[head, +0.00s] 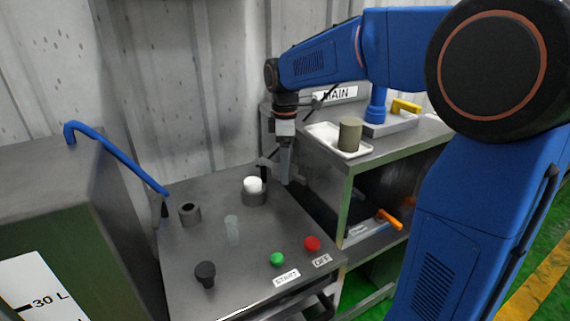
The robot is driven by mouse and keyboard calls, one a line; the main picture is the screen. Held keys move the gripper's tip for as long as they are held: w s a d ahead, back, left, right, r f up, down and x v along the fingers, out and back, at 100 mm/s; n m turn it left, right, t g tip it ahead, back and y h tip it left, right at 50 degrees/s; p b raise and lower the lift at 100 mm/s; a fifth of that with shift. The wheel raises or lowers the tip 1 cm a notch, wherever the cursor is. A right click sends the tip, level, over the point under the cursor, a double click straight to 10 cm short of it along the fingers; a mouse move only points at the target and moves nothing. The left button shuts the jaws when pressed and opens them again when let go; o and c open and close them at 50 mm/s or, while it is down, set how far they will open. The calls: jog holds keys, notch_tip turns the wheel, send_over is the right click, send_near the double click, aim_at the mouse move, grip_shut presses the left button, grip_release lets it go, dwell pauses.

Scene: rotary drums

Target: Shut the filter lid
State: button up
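A short grey cup (254,198) with a white round insert (253,184) standing out of its top is on the grey table panel, and may be the filter housing. I cannot make out a lid for certain. My gripper (284,176) points down just right of the cup and a little above the panel, apart from the white insert as far as I can see. Its fingers are small and dark, and I cannot tell whether they are open or shut, or whether they touch anything.
On the panel (222,261) are a hollow dark cylinder (190,213), a clear tube (232,230), a black knob (205,274), a green button (277,259) and a red button (312,243). A shelf right holds a tray (321,131) with an olive cylinder (350,134).

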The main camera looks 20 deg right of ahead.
jog(key=shift+f, duration=0.1)
jog(key=c, duration=1.5)
jog(key=shift+s+a+m, duration=0.25)
jog(key=shift+a+m, duration=0.35)
jog(key=shift+m, duration=0.1)
jog(key=shift+s+a+m, duration=0.25)
jog(key=shift+a+m, duration=0.3)
jog(key=shift+m, duration=0.15)
jog(key=shift+c, duration=0.2)
jog(key=a+m, duration=0.2)
jog(key=m, duration=0.1)
jog(key=a+m, duration=0.3)
jog(key=m, duration=0.1)
jog(key=shift+w+a, duration=0.1)
jog(key=shift+a, duration=0.25)
jog(key=shift+w+a+m, duration=0.25)
jog(key=shift+a+m, duration=0.2)
jog(key=shift+m, duration=0.2)
jog(key=shift+w+a+m, duration=0.25)
jog(key=shift+a+m, duration=0.2)
jog(key=shift+m, duration=0.2)
jog(key=o, duration=1.5)
jog(key=shift+o, duration=0.2)
